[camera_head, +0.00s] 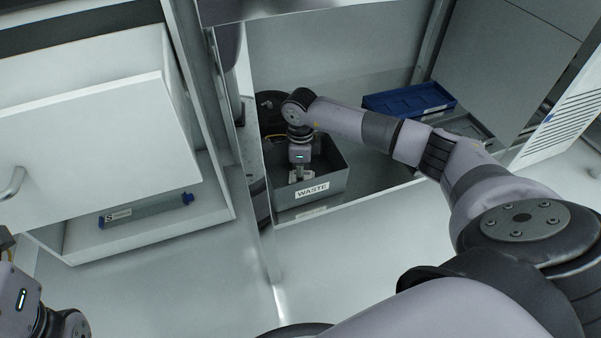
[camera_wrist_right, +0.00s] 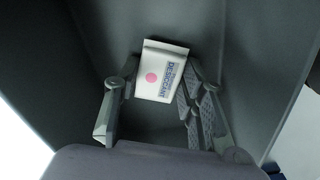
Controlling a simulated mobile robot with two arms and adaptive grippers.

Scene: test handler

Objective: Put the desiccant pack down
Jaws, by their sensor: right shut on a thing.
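The desiccant pack is a small white packet with a pink dot and blue lettering. It shows in the right wrist view (camera_wrist_right: 160,72), between the fingers of my right gripper and toward their tips. My right gripper (camera_head: 298,176) is shut on it and reaches down inside the grey waste bin (camera_head: 312,190), below the rim. In the head view the pack is hardly told apart from the fingertips. The bin walls (camera_wrist_right: 110,35) surround the pack in the wrist view. My left gripper's body (camera_head: 20,298) is at the lower left edge; its fingers are not clearly seen.
A blue tray (camera_head: 410,99) lies at the back of the cabinet bay, right of the bin. A frame post stands just left of the bin.

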